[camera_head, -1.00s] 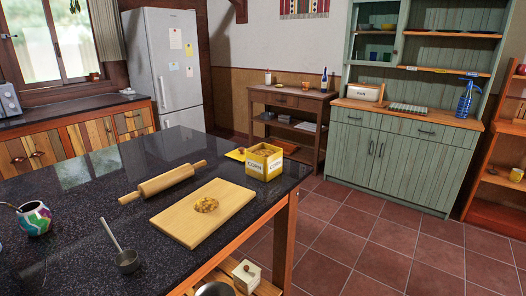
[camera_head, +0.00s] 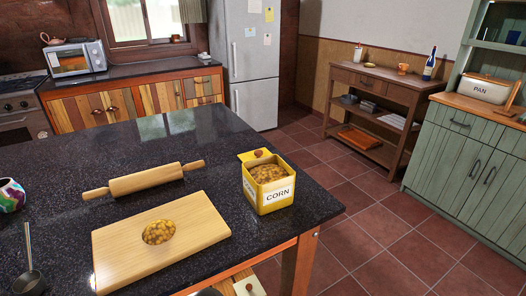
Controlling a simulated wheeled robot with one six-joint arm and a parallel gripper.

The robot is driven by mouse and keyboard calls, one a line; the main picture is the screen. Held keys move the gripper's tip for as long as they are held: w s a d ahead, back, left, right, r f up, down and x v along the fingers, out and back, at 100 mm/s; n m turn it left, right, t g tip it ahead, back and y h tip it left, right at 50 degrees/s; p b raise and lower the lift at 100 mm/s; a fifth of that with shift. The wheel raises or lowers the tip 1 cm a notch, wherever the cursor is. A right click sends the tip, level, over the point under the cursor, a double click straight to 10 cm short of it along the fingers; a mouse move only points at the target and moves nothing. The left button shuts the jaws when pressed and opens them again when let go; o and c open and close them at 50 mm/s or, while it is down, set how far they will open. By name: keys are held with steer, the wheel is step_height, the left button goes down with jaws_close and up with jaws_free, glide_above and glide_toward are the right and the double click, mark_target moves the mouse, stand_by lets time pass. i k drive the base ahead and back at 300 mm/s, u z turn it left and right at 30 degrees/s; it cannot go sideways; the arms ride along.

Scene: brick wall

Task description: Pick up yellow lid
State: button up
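The tin hides part of the lid, so I cannot tell whether the two touch. The tin is open and filled with corn, with a white "CORN" label on its front. My gripper is not in view.
A wooden board (camera_head: 190,232) with a heap of corn (camera_head: 159,232) lies left of the tin. A rolling pin (camera_head: 143,180) lies behind the board. A ladle (camera_head: 29,275) and a colorful pot (camera_head: 10,195) are at the left. The counter behind the lid is clear.

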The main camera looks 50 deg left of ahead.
mark_target(259, 153)
steer(key=u, duration=0.45)
steer(key=i, duration=0.85)
steer(key=u, duration=1.35)
steer(key=i, duration=0.6)
steer(key=u, duration=0.5)
